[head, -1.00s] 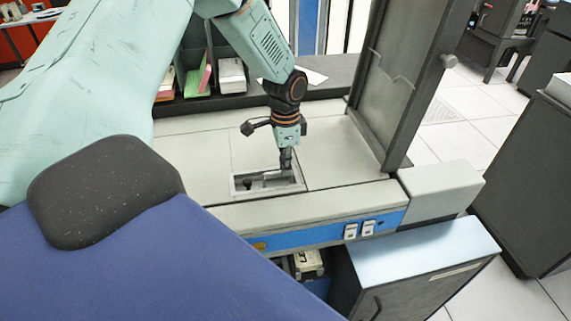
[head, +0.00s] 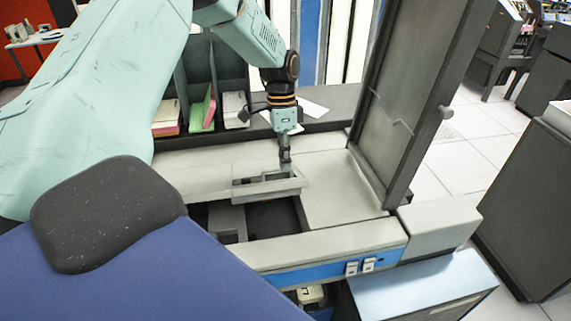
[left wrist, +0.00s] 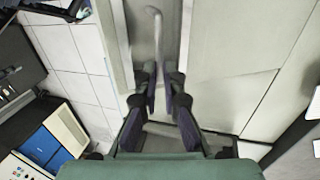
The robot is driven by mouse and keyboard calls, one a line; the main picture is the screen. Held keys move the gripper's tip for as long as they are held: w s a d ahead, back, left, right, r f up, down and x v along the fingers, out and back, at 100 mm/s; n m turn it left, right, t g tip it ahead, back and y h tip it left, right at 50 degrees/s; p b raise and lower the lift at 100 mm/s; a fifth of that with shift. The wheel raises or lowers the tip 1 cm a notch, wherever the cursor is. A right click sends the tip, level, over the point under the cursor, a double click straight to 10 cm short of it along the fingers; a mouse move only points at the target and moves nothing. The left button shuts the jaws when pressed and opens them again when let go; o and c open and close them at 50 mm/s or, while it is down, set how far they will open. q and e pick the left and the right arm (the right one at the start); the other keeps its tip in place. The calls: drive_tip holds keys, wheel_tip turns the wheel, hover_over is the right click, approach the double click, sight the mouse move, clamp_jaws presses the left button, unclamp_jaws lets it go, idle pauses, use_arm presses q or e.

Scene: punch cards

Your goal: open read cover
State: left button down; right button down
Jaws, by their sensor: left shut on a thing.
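The read cover (head: 200,182) is the light panel on top of the machine, with a small framed grip recess (head: 250,184) at its front edge. The cover stands away from the front rail, and a dark opening (head: 270,217) shows in front of it. Whether it is tilted up or slid back is hard to tell. My left gripper (head: 286,165) points down into the recess and is shut on the cover's handle, which its fingers partly hide. In the left wrist view a light bar-like handle (left wrist: 157,30) runs between the fingers (left wrist: 165,88). My right gripper is not in view.
A tall grey framed panel (head: 412,100) stands upright to the right of the cover. Card racks (head: 200,105) with colored cards stand behind at left.

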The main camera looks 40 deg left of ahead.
use_arm(q)
drive_tip(key=shift+w+a, duration=0.2)
drive_tip(key=c, duration=1.7)
unclamp_jaws()
drive_tip(key=shift+f, duration=0.1)
drive_tip(key=shift+o, duration=1.2)
drive_tip(key=shift+w+a+f, duration=0.15)
drive_tip(key=shift+w+f, duration=0.05)
drive_tip(key=shift+s+r, duration=0.1)
drive_tip(key=shift+r, duration=0.4)
drive_tip(key=v, duration=1.1)
drive_tip(key=shift+a, duration=0.15)
